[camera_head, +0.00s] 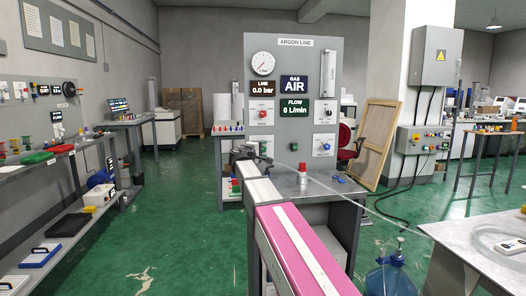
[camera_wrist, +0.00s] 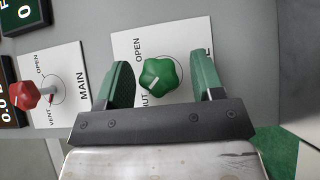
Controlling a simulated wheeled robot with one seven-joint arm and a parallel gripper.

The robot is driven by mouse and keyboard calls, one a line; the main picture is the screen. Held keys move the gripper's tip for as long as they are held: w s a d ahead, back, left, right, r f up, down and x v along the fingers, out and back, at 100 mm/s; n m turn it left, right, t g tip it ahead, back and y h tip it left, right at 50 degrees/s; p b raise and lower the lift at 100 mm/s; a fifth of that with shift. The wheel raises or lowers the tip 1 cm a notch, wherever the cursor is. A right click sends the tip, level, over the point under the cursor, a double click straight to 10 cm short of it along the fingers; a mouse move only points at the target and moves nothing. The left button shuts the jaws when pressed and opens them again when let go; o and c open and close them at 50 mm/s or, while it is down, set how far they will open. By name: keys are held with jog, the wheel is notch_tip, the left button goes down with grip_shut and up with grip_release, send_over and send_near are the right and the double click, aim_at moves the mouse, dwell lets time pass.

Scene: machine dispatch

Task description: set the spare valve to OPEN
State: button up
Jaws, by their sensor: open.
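A green knob (camera_wrist: 162,74) sits on a white plate (camera_wrist: 128,48) on the panel in the wrist view. The plate reads OPEN at one side and SHUT, partly covered, at the other. The knob's white mark points toward the SHUT side. The plate's name is mostly hidden behind a finger; only a last letter like E shows, so I cannot read SPARE. My gripper (camera_wrist: 162,68) is open, with its green fingers on either side of the knob, not closed on it. In the head view my gripper (camera_head: 246,151) is at the panel's lower left.
A red knob (camera_wrist: 25,95) on the plate marked MAIN is beside it. The ARGON LINE panel (camera_head: 295,65) carries a gauge, displays and other valves. Green floor (camera_head: 180,200) is open at left.

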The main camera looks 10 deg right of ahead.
jog(key=shift+w+d, duration=0.2)
jog(key=c, duration=0.9)
